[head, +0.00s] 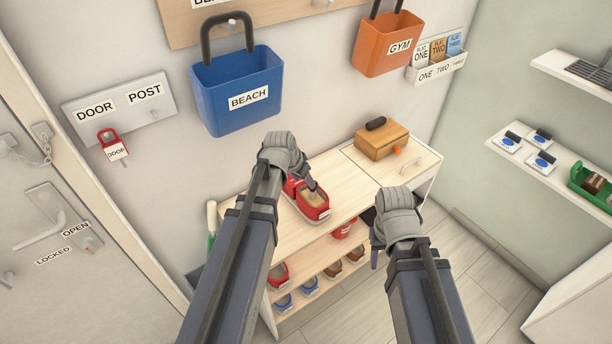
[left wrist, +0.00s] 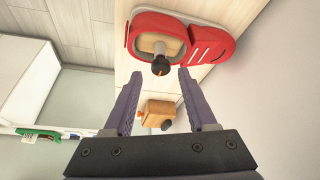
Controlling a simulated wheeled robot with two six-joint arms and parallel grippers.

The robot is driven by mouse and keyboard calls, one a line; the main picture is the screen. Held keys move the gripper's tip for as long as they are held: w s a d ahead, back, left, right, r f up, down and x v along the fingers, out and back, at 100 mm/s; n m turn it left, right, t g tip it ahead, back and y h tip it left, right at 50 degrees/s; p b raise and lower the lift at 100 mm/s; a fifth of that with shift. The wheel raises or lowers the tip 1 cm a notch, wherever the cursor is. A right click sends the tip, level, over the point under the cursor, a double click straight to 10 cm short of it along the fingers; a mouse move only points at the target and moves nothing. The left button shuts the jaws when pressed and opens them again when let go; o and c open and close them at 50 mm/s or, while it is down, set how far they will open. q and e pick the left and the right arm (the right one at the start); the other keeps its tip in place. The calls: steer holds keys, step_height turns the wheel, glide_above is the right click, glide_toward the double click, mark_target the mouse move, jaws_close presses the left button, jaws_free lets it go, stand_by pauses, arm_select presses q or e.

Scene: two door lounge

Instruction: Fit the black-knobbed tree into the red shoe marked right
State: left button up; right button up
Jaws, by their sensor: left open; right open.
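A red shoe (head: 320,212) stands on the light wooden bench top (head: 350,188). In the left wrist view the red shoe (left wrist: 205,40) lies across the top, with a wooden piece (left wrist: 155,44) in its opening and a black knob (left wrist: 160,67) at the near edge. This looks like the black-knobbed tree seated in the shoe; how deep I cannot tell. No left or right mark is readable. My left gripper (head: 308,184) is open over the shoe, its fingertips (left wrist: 159,73) on either side of the knob, not closed on it. My right gripper (head: 377,250) is open and empty before the bench.
A wooden box (head: 383,141) with black and orange knobs stands at the back of the bench. Red, blue and brown shoes (head: 283,301) sit on the lower shelf. A blue bin (head: 237,110) and orange bin (head: 388,50) hang above. Bench top beside the box is clear.

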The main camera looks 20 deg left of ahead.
arm_select(q)
steer(key=s+d+f+g+y, duration=0.1)
steer(key=s+d+g, duration=0.4)
steer(key=s+d, duration=1)
steer(key=s+y, duration=0.1)
steer(key=s, duration=0.3)
steer(key=shift+y, duration=0.4)
arm_select(e)
steer(key=shift+r, duration=0.35)
